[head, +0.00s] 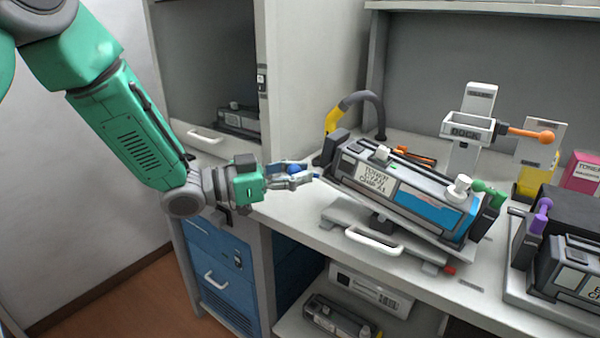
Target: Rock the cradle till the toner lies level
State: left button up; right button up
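The cradle (345,189) stands on the bench, tilted with its left end up and its right end down. It carries a grey and black toner cartridge (410,188) with a printed label. The blue fill in the cartridge window (430,212) shows toward the lower right end. A white curved handle (373,242) sits at the front of the base. My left gripper (312,175) is at the cradle's raised left end, its fingers pointing right. My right gripper is out of view.
A dock (468,127) with an orange-knobbed lever stands behind the cradle. A yellow-ended grey hose (362,98) rises at the back. Another cartridge (577,272) sits at the right. Below are a blue drawer cabinet (222,275) and a shelf holding a cartridge (338,315).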

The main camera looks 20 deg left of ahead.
aim_at(296, 216)
pick_arm(q)
jog(key=f+n+b, duration=0.1)
jog(key=f, duration=0.1)
jog(key=f+n+t+h, duration=0.1)
jog(key=f, duration=0.1)
jog(key=a+f+n+b, duration=0.1)
jog(key=shift+w+f+b, duration=0.15)
jog(key=shift+f+b, duration=0.2)
jog(key=shift+f, duration=0.05)
grip_shut()
jog(key=shift+f+n+t+h+b, duration=0.3)
jog(key=shift+f+n+t, duration=0.2)
jog(key=shift+n+t, duration=0.1)
jog(key=shift+d+r, duration=0.1)
jog(key=o, duration=0.9)
grip_release()
